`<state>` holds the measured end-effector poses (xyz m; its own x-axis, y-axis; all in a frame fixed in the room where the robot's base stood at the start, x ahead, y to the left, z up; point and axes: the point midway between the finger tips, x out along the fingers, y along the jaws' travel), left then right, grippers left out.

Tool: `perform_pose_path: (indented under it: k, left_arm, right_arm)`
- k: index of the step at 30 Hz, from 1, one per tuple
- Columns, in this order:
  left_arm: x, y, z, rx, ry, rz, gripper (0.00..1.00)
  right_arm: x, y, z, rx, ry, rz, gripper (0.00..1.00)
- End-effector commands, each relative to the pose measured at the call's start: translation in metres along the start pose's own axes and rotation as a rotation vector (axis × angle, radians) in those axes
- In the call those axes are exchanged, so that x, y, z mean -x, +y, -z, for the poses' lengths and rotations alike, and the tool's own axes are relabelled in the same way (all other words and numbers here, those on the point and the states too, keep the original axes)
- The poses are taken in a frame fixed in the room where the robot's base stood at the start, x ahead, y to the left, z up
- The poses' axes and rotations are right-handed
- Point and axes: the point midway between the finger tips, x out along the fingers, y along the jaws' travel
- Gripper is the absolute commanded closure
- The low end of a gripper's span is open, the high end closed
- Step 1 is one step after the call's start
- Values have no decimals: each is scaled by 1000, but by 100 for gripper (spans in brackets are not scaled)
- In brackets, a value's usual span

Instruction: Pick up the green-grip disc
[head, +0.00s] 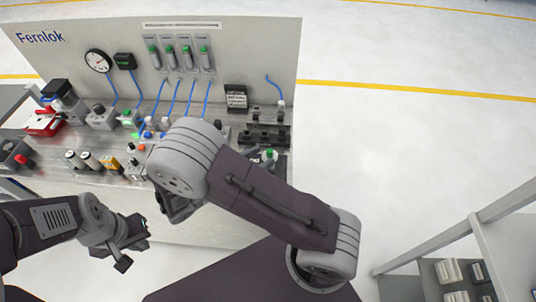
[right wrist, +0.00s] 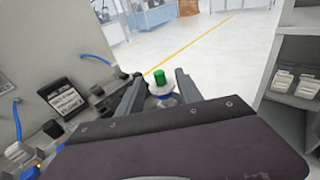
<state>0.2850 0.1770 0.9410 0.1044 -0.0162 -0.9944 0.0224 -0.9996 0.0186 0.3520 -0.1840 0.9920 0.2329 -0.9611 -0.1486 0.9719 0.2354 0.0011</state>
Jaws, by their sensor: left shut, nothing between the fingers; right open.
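The green-grip disc (right wrist: 160,78) has an upright green cylindrical grip on a pale round base. In the right wrist view it shows between the two fingers of my right gripper (right wrist: 159,75), which is open. I cannot tell whether the fingers touch it. In the head view the green grip (head: 269,154) shows near the bench's right end, just past my right arm. My right arm hides most of its own gripper there. My left gripper (head: 132,243) is shut and empty, in front of the bench at lower left.
The bench (head: 208,230) carries several fittings, blue hoses and dark blocks (head: 264,132) behind the disc. An upright panel (head: 260,55) stands along its back. A black label card (right wrist: 64,99) is left of my right gripper. Shelves (head: 505,240) stand at right; open floor lies beyond.

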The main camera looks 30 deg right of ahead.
Motion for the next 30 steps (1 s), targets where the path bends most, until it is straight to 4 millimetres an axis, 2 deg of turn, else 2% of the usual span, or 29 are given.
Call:
perform_pose_path:
  k: [3,8,12,15,23,27,28,30]
  left_arm:
    - [3,0,0,0,0,0,100]
    - [4,0,0,0,0,0,100]
    - [8,0,1,0,0,0,100]
    - [8,0,1,0,0,0,100]
    - [8,0,1,0,0,0,100]
    - [8,0,1,0,0,0,100]
    - [8,0,1,0,0,0,100]
    - [8,0,1,0,0,0,100]
  right_arm:
    - [-19,-1,-1,1,-1,4,58]
    - [-30,0,-1,2,0,4,58]
    - [-56,-1,0,3,0,7,58]
    - [-69,0,1,1,1,5,58]
    - [-73,0,2,0,2,2,58]
    - [-73,0,2,0,2,2,97]
    - [-73,0,2,0,2,2,100]
    - [-73,0,2,0,2,2,100]
